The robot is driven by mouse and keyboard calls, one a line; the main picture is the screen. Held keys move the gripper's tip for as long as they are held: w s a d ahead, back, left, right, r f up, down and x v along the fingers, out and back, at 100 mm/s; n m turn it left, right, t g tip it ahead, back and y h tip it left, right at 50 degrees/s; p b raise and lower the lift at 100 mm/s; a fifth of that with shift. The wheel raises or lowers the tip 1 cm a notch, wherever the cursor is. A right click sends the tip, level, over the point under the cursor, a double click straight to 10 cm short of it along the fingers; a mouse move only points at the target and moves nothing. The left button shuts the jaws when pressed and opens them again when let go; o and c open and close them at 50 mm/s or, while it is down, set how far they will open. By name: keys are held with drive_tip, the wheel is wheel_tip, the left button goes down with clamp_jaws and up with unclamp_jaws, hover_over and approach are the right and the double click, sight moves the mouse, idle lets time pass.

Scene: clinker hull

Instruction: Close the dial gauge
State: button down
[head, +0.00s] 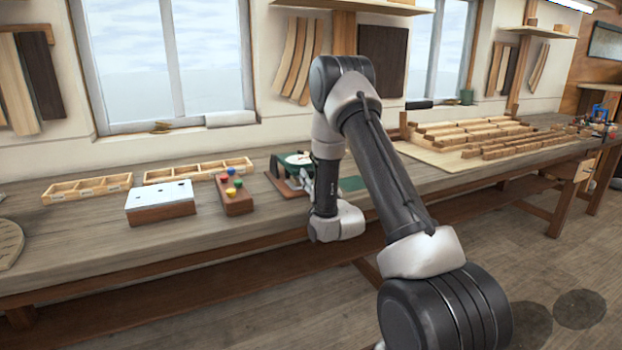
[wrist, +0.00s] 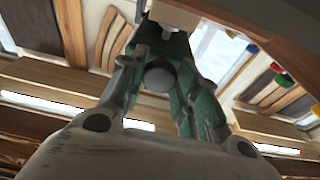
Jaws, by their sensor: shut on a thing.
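The dial gauge (head: 297,159) stands on the bench, with a pale round face in a green body, on a brown base. The forearm and my gripper partly hide its right side. My gripper (head: 304,184) is at the gauge's near right side, below the face. In the wrist view, my gripper (wrist: 160,62) points up at the gauge, its two fingers either side of a grey round part. The green gauge body (wrist: 179,48) shows between and behind the fingers. My gripper is shut on part of the gauge; the exact contact is hard to see.
A brown block with coloured knobs (head: 235,196) and a white-topped box (head: 160,203) stand left of the gauge. Stacked wood strips (head: 480,137) fill the right bench.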

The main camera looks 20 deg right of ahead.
drive_tip(key=c, duration=1)
unclamp_jaws()
drive_tip(key=shift+s+f, duration=0.1)
drive_tip(key=shift+f, duration=0.1)
drive_tip(key=shift+c, duration=0.2)
drive_tip(key=s, duration=0.3)
drive_tip(key=s+f, duration=0.1)
drive_tip(key=s, duration=0.3)
drive_tip(key=shift+s+f, duration=0.2)
drive_tip(key=shift+w+r, duration=0.15)
drive_tip(key=shift+r, duration=0.05)
drive_tip(key=s+a+r+g, duration=0.2)
drive_tip(key=s+r+g, duration=0.3)
drive_tip(key=r+g, duration=0.5)
drive_tip(key=s+a+r+g, duration=0.1)
drive_tip(key=s+r+g, duration=0.1)
drive_tip(key=s, duration=1.4)
drive_tip(key=s+a+r+g, duration=0.2)
drive_tip(key=s+r+g, duration=0.1)
drive_tip(key=s, duration=1.2)
drive_tip(key=shift+s+r+g, duration=0.35)
drive_tip(key=shift+g, duration=0.15)
